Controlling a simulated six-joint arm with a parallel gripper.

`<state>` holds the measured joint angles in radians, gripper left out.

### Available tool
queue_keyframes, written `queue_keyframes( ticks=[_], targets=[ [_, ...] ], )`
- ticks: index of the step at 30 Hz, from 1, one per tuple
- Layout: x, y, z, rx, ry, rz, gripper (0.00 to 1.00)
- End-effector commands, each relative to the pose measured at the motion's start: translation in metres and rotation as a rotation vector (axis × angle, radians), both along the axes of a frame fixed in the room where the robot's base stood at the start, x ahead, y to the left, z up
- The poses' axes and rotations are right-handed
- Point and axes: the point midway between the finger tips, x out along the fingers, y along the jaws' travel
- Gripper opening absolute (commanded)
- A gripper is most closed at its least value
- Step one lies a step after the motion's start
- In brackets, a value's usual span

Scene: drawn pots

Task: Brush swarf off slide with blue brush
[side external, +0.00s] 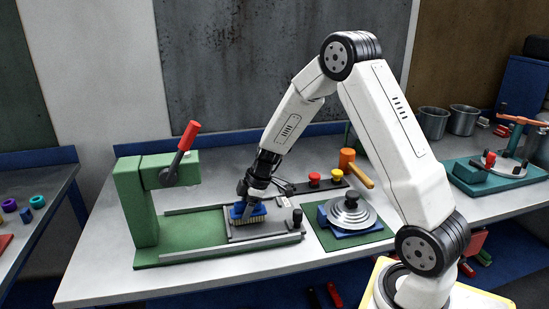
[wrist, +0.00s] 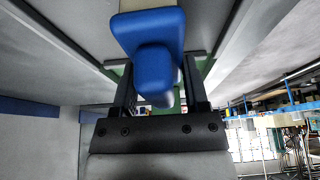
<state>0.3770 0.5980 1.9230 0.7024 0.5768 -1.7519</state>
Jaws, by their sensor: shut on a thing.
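The blue brush (side external: 248,211) has a blue block and pale bristles pointing down. My gripper (side external: 252,196) is shut on it, above the grey slide plate. In the wrist view the blue brush (wrist: 150,50) sits between the two dark fingers of my gripper (wrist: 155,85). The slide (side external: 262,231) is a flat grey plate between the rails of the green machine (side external: 145,205). The bristles are at or just above the slide; I cannot tell whether they touch. Swarf is too small to make out.
A red-handled lever (side external: 184,145) rises from the green machine at the left. A small black knob (side external: 297,217) stands at the slide's right end. A round stepped metal piece (side external: 350,213) sits to the right. A mallet (side external: 353,166) and red and yellow buttons (side external: 315,180) are behind.

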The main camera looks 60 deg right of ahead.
Motion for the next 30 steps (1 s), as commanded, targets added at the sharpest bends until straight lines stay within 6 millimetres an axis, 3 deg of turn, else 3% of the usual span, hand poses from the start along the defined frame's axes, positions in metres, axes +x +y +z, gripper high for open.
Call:
queue_keyframes(
  ticks=[11, 30],
  targets=[
    [-0.003, -0.005, 0.002, -0.001, -0.002, 0.000, 0.11],
    [0.016, -0.024, 0.000, -0.002, -0.004, -0.001, 0.11]
  ],
)
